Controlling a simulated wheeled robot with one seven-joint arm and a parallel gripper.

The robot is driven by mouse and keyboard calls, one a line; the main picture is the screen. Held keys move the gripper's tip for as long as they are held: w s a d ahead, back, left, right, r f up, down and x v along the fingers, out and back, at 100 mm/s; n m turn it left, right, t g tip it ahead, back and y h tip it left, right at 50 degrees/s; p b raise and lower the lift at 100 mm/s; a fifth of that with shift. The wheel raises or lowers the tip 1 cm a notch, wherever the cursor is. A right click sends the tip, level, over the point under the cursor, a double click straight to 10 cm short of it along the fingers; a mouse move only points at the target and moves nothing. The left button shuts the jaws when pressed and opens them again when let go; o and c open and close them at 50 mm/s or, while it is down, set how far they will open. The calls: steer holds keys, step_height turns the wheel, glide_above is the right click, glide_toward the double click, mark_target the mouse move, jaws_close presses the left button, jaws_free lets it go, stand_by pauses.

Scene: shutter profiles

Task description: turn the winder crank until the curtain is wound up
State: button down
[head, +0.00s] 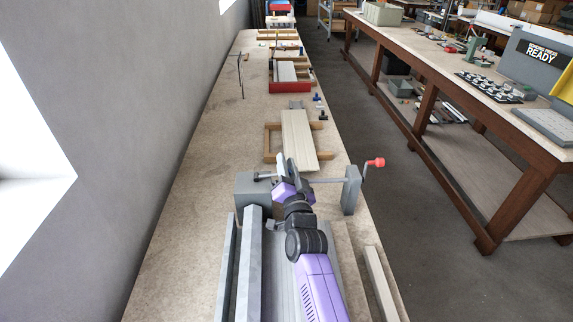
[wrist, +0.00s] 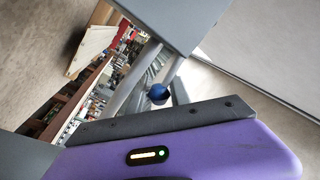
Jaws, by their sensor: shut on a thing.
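A crank with a red knob (head: 376,162) sticks up outside the right upright. A pale slatted panel (head: 298,138), perhaps the curtain, lies beyond the shaft. My purple gripper (head: 286,172) is between the two supports, at the shaft, apart from the red knob. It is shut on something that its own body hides. The wrist view shows a dark blue ball (wrist: 158,94) by grey rods, beyond my purple gripper body.
Long grey profiles (head: 250,262) lie on the near bench, and a pale bar (head: 380,283) lies at its right edge. A wall runs along the left. A red tray (head: 290,87) and wooden frames stand farther back. An aisle separates a second bench (head: 490,95).

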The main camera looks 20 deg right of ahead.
steer(key=shift+a+f, duration=0.1)
steer(key=shift+a, duration=0.2)
steer(key=c, duration=1.2)
jaws_free()
steer(key=shift+s, duration=0.1)
steer(key=shift+d, duration=0.1)
steer(key=shift+d, duration=0.2)
